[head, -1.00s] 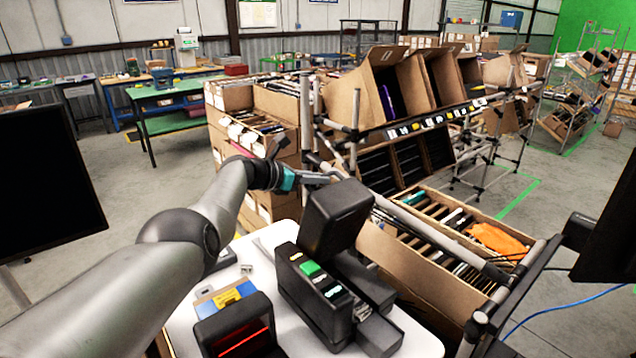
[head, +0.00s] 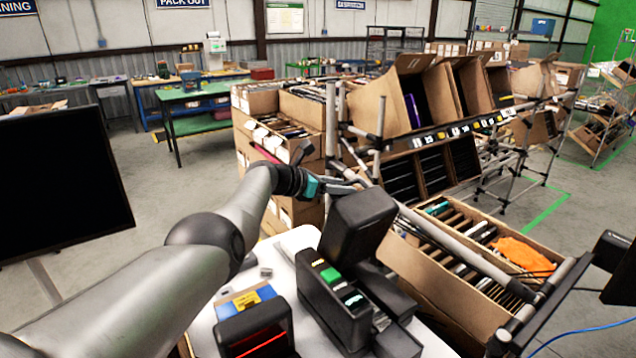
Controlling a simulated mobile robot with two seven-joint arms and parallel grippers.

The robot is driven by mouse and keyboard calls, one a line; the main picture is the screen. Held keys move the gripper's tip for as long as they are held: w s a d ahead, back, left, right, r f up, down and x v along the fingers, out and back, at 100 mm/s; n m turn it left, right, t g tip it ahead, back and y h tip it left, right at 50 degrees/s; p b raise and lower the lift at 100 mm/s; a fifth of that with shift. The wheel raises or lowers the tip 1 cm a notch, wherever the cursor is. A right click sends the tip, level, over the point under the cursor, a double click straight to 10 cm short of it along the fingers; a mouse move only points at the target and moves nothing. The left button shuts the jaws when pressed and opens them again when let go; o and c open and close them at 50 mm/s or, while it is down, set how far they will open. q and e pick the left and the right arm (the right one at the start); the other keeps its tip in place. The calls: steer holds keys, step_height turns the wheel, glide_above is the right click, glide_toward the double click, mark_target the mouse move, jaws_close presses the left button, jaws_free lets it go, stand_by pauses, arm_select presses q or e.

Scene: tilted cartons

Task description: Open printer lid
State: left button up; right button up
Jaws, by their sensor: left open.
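The black label printer (head: 325,300) stands on the white table, with a green button and small bright labels on its top. Its black lid (head: 357,225) stands raised above the body, tilted up toward the back. My left gripper (head: 348,187) is open, just behind the top edge of the lid. Its fingers point right and look empty. I cannot tell whether a finger touches the lid. My right gripper is not in view.
A black scanner with a red light (head: 262,345) sits left of the printer on the white table (head: 290,244). A carton of files (head: 440,285) on a pipe rack is close on the right. A dark monitor (head: 62,185) stands at the left.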

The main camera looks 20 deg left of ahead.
arm_select(q)
steer(key=shift+p+v, duration=1.1)
steer(key=shift+p, duration=0.65)
steer(key=p+v, duration=0.3)
steer(key=v, duration=1)
steer(key=shift+p, duration=0.4)
steer(key=shift+f, duration=0.2)
